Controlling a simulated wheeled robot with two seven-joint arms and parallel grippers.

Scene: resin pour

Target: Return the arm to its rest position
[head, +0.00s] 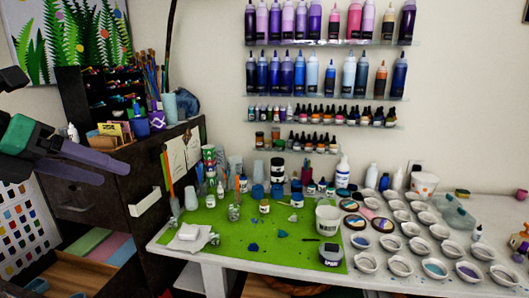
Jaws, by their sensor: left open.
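My left arm comes in at the far left of the head view. Its gripper (116,172) has two purple-grey fingers and is open, with nothing between the fingertips. It hangs in front of the dark wooden cabinet, left of the work table and well apart from the green mat. My right gripper does not show.
A white table (390,283) holds a green mat (285,225) with a white bucket (328,219), a dark-lidded jar (331,255) and small cups. Several white dishes (400,267) fill its right side. The dark cabinet (115,195) stands close behind the gripper. Bottle shelves (330,98) line the wall.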

